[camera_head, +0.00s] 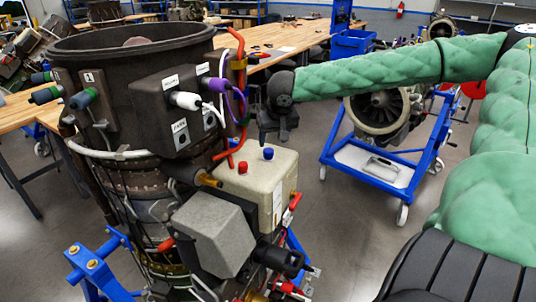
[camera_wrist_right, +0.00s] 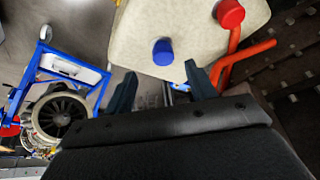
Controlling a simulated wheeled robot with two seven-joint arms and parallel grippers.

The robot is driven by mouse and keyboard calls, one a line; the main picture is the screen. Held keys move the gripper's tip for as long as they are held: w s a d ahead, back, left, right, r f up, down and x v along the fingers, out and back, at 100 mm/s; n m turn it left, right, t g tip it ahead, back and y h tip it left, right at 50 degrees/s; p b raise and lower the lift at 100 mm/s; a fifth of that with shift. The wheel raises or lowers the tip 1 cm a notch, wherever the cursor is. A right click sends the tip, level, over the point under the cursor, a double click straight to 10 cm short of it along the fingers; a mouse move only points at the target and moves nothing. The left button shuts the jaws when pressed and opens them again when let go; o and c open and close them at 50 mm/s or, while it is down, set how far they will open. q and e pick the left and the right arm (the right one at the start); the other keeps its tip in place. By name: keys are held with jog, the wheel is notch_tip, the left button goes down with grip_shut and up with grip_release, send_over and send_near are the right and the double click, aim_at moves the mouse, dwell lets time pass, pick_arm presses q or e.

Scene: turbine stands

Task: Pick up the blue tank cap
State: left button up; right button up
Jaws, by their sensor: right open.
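The blue tank cap (camera_head: 268,153) stands on top of the beige tank (camera_head: 258,190), beside the red cap (camera_head: 242,167). My right gripper (camera_head: 275,134) points down just above and slightly to the right of the blue cap. In the right wrist view the blue cap (camera_wrist_right: 162,52) shows just beyond the two open fingertips (camera_wrist_right: 160,72), roughly in line with the gap between them. The gripper is open and holds nothing. My left gripper does not show.
The dark turbine housing (camera_head: 130,45) with cables and connectors stands left of the tank. Orange-red pipes (camera_head: 240,105) rise close to my right gripper. A blue cart (camera_head: 365,172) with an engine stands behind right. Wooden tables (camera_head: 290,35) are farther back. Open floor lies right of the tank.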

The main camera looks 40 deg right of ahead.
aim_at(269, 150)
jog(key=shift+w+f, duration=0.2)
jog(key=shift+f, duration=0.2)
jog(key=shift+w+a+f, duration=0.4)
jog(key=shift+w+a, duration=0.05)
jog(key=shift+w, duration=0.2)
jog(key=shift+w+f+b, duration=0.1)
jog(key=shift+f+b, duration=0.25)
jog(key=shift+b, duration=0.1)
jog(key=d+f+b, duration=0.1)
jog(key=f+b, duration=0.1)
jog(key=f, duration=0.1)
jog(key=shift+d, duration=0.4)
jog(key=shift+w+f, duration=0.25)
jog(key=shift+f, duration=0.05)
jog(key=shift+w+a, duration=0.1)
jog(key=shift+w, duration=0.1)
jog(key=shift+a, duration=0.15)
jog(key=shift+s, duration=0.1)
jog(key=c, duration=1)
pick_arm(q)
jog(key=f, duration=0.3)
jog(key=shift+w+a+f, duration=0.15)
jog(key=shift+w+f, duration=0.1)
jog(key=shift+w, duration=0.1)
pick_arm(e)
jog(key=shift+c, duration=0.3)
